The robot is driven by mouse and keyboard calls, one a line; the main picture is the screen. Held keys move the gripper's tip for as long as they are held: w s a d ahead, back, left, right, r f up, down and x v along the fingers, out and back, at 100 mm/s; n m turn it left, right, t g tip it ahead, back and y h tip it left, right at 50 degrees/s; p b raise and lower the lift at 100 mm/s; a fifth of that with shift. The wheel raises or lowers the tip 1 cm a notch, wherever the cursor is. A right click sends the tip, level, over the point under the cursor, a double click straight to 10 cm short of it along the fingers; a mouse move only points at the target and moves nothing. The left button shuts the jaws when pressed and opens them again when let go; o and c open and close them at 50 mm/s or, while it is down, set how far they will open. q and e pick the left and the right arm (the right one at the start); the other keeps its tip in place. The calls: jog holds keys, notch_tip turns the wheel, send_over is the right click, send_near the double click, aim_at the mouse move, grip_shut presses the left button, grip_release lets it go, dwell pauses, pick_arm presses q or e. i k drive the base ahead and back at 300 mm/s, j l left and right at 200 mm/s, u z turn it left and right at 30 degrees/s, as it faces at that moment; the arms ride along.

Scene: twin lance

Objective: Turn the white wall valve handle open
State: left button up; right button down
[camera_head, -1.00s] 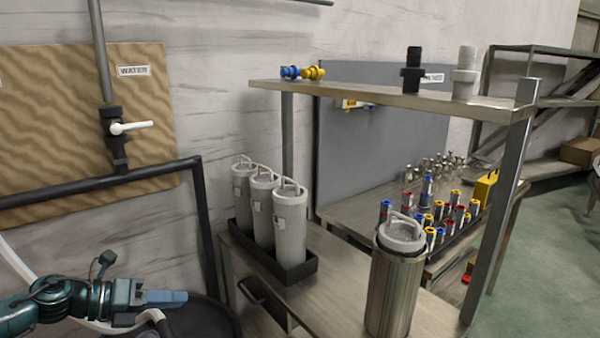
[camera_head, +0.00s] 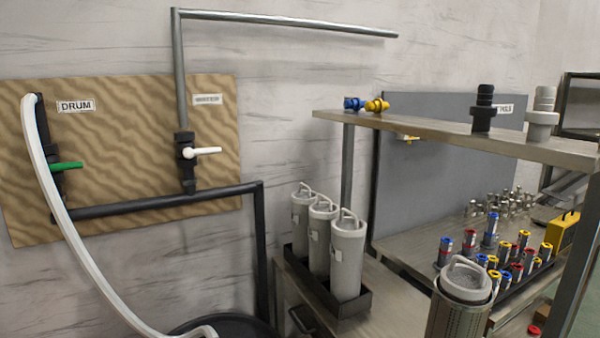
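The white wall valve handle (camera_head: 203,151) is a short lever on a black valve body (camera_head: 185,152). It sits on the wood-grain board and points right, roughly horizontal, across the upright grey pipe (camera_head: 180,75). A white label is above it, blurred now. A green valve handle (camera_head: 68,166) sits to its left under the DRUM label (camera_head: 76,106), also pointing right. Neither of my grippers shows in the head view now, and nothing touches the white handle.
A white hose (camera_head: 65,230) curves down in front of the board's left side. A black pipe (camera_head: 150,203) runs below the valves. Grey canisters (camera_head: 348,255) stand in a black tray on the bench at right, under a shelf (camera_head: 450,132).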

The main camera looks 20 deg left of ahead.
aim_at(189, 152)
jog(key=u, duration=1.2)
